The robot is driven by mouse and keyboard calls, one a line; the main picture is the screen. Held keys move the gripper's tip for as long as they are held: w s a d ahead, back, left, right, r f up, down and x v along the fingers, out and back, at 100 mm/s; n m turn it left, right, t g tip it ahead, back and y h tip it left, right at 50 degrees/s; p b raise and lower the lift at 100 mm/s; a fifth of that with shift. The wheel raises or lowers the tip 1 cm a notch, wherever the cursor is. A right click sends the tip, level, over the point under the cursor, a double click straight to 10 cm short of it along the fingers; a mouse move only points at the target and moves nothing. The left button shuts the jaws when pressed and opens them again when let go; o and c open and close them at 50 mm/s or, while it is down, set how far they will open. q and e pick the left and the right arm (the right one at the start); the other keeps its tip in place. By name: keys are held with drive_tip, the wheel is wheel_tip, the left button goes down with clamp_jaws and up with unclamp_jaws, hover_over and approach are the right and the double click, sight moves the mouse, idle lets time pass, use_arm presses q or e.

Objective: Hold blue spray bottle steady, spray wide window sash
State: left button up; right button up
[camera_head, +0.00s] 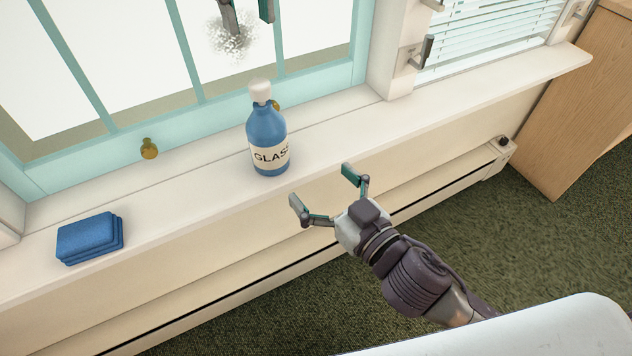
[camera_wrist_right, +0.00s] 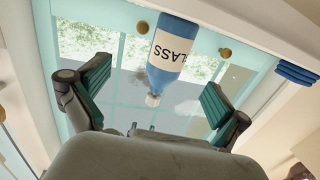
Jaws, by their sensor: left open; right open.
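The blue spray bottle (camera_head: 267,138), with a white cap and a "GLASS" label, stands upright on the white window sill. It shows upside down between my right fingers in the right wrist view (camera_wrist_right: 170,55). My right gripper (camera_head: 322,188) is open and empty, in front of the bottle and to its lower right, apart from it. My left gripper (camera_head: 247,10) is open at the top edge, in front of the window; only its fingers show. The wide window sash (camera_head: 190,118) has a pale teal frame, brass knobs and a grey speckled smudge (camera_head: 232,40) on its glass.
A stack of folded blue cloths (camera_head: 90,238) lies on the sill (camera_head: 185,190) at the left. A smaller window with blinds (camera_head: 490,35) is at the upper right. A wooden cabinet (camera_head: 572,100) stands at the right. The sill between cloths and bottle is clear.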

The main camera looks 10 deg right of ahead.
sight(268, 141)
drive_tip(key=shift+n+y, duration=0.4)
drive_tip(key=shift+y, duration=0.2)
drive_tip(key=x, duration=0.9)
drive_tip(key=a+x, duration=0.1)
drive_tip(key=x, duration=0.4)
drive_tip(key=shift+s+r, duration=0.2)
drive_tip(key=shift+s, duration=0.15)
drive_tip(key=shift+c, duration=0.3)
drive_tip(key=c, duration=1.6)
use_arm(q)
drive_tip(key=shift+c, duration=0.4)
use_arm(e)
drive_tip(key=shift+c, duration=0.9)
use_arm(q)
clamp_jaws()
